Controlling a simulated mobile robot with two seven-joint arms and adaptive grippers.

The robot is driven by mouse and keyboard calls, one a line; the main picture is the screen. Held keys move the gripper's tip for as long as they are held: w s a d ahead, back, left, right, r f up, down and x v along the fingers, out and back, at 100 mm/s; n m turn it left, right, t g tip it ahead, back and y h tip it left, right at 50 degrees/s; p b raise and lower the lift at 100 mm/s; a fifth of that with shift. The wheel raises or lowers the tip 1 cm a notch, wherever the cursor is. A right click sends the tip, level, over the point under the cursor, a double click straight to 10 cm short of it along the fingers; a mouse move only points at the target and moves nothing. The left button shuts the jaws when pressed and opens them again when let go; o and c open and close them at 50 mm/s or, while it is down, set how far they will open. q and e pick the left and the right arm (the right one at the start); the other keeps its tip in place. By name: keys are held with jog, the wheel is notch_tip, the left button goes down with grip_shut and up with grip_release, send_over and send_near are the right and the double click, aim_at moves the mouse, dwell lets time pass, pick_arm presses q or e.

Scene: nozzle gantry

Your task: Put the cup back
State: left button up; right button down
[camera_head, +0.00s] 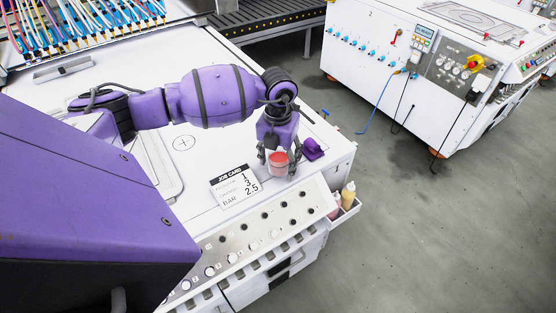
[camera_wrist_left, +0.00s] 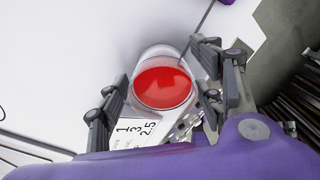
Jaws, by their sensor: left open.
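A clear cup with red contents (camera_head: 278,161) stands upright on the white machine top, near its right front corner. It also shows from above in the left wrist view (camera_wrist_left: 163,88). My left gripper (camera_head: 276,158) reaches down from above, with one finger on each side of the cup. Its fingers show in the left wrist view (camera_wrist_left: 160,92) spread apart, with gaps visible beside the cup. It is open and not clamped on the cup. My right gripper is not in view.
A job card (camera_head: 236,186) lies left of the cup, and a small purple object (camera_head: 313,149) sits just right of it. A row of knobs (camera_head: 262,232) lines the front panel. Bottles (camera_head: 347,193) stand in a side holder. Open floor lies to the right.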

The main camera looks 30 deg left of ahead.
pick_arm(q)
jog(key=shift+r, duration=0.35)
notch_tip(320, 180, up, 12)
jog(key=shift+f, duration=0.15)
dwell(0.4)
jog(key=shift+f, duration=0.1)
